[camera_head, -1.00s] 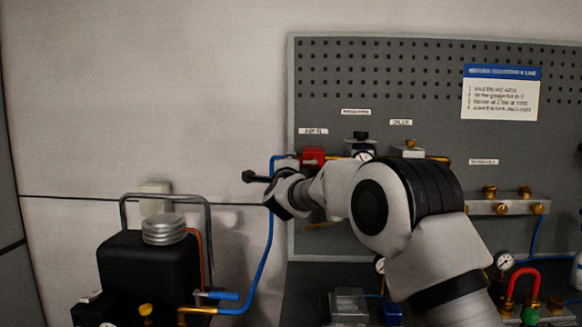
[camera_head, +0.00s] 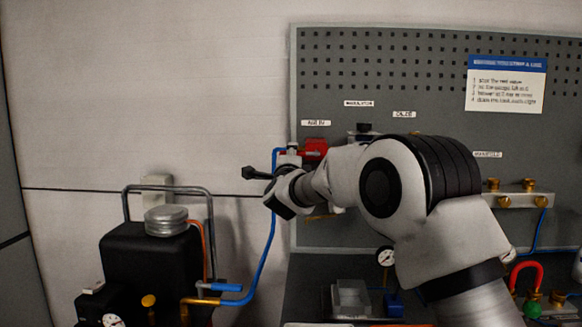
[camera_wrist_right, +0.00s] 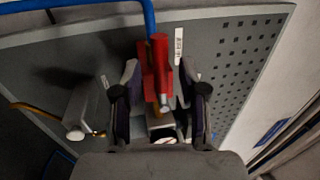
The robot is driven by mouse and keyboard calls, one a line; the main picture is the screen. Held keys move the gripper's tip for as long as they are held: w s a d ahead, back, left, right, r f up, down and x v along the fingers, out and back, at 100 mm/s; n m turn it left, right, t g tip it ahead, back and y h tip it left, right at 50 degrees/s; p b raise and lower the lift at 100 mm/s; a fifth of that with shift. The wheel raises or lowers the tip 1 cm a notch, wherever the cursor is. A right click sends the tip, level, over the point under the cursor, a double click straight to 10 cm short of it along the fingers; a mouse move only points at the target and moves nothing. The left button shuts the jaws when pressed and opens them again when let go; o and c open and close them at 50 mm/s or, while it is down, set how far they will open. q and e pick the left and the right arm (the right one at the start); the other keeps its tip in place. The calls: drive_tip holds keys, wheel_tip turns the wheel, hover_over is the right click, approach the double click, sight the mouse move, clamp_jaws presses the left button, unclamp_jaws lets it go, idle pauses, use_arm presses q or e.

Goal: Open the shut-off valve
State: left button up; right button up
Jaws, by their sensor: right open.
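The red shut-off valve (camera_head: 315,149) sits on the pegboard under the "AIR IN" label, at the end of the blue hose. My right arm partly covers the area below it in the head view. In the right wrist view, my right gripper (camera_wrist_right: 159,82) is open, with one dark-padded finger on each side of the valve's red handle (camera_wrist_right: 160,62). The handle lies between the fingers, and gaps show on both sides. Whether the fingers reach far enough around it is hard to tell. My left gripper is not in view.
The blue hose (camera_head: 268,240) runs down from the valve to a black tank unit (camera_head: 150,262) at left. My forearm hides part of the regulator. A brass-fitted manifold (camera_head: 515,199) is at right. A clear tray (camera_head: 351,299) stands below. The wall at upper left is bare.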

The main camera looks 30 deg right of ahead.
drive_tip(key=v, duration=0.9)
drive_tip(key=shift+s, duration=0.2)
drive_tip(key=shift+r, duration=0.15)
